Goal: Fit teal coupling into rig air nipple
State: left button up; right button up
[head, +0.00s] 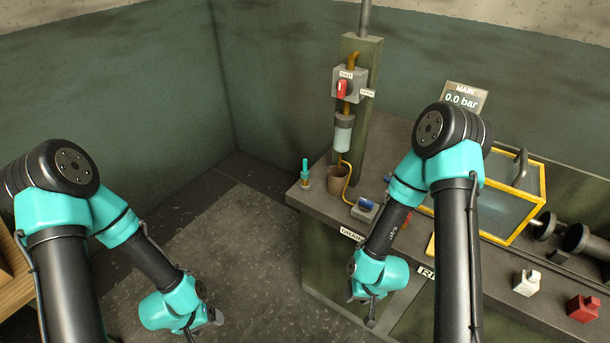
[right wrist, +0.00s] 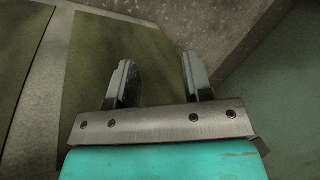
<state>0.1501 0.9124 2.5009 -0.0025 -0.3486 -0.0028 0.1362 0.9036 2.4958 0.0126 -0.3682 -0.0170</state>
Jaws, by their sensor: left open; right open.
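A small upright teal piece (head: 305,168) with a brassy band, which looks like the teal coupling, stands at the bench's far left corner in the head view. I cannot make out the rig air nipple; my right arm covers part of the bench. My left gripper (head: 206,323) is open and empty, low over the floor left of the bench. My right gripper (head: 367,308) is open, low by the bench's front face, well away from the teal piece. In the right wrist view its two fingers (right wrist: 158,78) stand apart with nothing between them.
A post carries a red-handled valve (head: 343,88) and a filter bowl (head: 343,135). A yellow hose (head: 348,185) runs down beside a brown cup (head: 337,178).

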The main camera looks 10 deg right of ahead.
jog(key=w+a+r+n+t+h, duration=0.1)
jog(key=w+a+r+t, duration=0.15)
jog(key=w+r, duration=0.3)
jog(key=w+a+r+n+t, duration=0.1)
jog(key=w+r+t, duration=0.2)
jog(key=w+r, duration=0.3)
jog(key=w+a+r+t+h, duration=0.1)
jog(key=w+a+r+t, duration=0.1)
jog(key=r, duration=0.6)
jog(key=w+a+r+t+h, duration=0.1)
jog(key=w+a+r+t, duration=0.2)
jog(key=w+r+t, duration=0.2)
notch_tip(320, 180, up, 3)
jog(key=shift+w+r, duration=0.1)
jog(key=shift+w, duration=0.9)
jog(key=shift+a, duration=0.1)
send_near(306, 167)
jog(key=x, duration=0.5)
jog(key=shift+w+f, duration=0.2)
jog(key=shift+w, duration=0.1)
jog(key=shift+x, duration=2.6)
jog(key=shift+a+r, duration=0.1)
